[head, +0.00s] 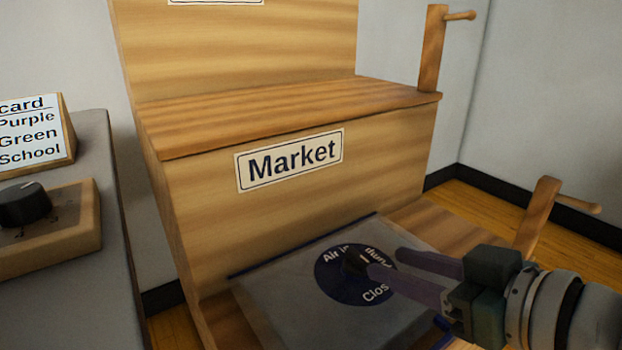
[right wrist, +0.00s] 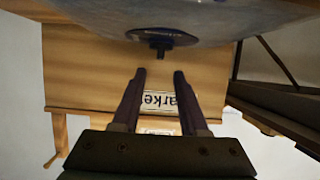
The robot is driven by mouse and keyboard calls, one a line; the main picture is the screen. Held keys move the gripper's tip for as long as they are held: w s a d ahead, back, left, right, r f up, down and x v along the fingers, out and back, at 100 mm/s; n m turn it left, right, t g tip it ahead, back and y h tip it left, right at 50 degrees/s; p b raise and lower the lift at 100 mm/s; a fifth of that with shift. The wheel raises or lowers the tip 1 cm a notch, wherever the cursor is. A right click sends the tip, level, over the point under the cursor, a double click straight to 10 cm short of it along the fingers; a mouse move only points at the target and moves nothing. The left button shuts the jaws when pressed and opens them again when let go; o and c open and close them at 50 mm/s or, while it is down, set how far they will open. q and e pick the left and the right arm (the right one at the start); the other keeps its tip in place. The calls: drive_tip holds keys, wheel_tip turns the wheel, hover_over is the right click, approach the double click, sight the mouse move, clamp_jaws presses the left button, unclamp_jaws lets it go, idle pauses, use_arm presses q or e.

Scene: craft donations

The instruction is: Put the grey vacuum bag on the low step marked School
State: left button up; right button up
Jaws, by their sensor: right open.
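The grey vacuum bag (head: 290,305) lies flat on the low wooden step (head: 450,228), below the riser marked Market. A round dark blue valve disc with white lettering (head: 328,283) sits on its top, with a black knob (head: 355,262) at its middle. My right gripper (head: 383,259) is open over the disc, its fingertips close to the knob. In the right wrist view the knob (right wrist: 160,45) stands just beyond the gap between the open fingers. I cannot tell whether they touch it. No School label shows on the steps. My left gripper is not in view.
The Market sign (head: 290,160) is on the riser behind the bag. Wooden posts with pegs (head: 432,50) (head: 540,215) stand at the right ends of the steps. At left, a grey surface (head: 95,150) holds a lettered card (head: 30,135) and a dial box (head: 60,225).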

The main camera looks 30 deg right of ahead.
drive_tip(key=s+a+g, duration=0.3)
drive_tip(key=s+g, duration=0.2)
drive_tip(key=s, duration=0.2)
drive_tip(key=s+a+f+n+g+p, duration=0.1)
drive_tip(key=s+a+g, duration=0.2)
drive_tip(key=s+g, duration=0.2)
drive_tip(key=shift+s+a+h, duration=0.35)
drive_tip(key=shift+s+h, duration=0.05)
drive_tip(key=shift+s, duration=0.55)
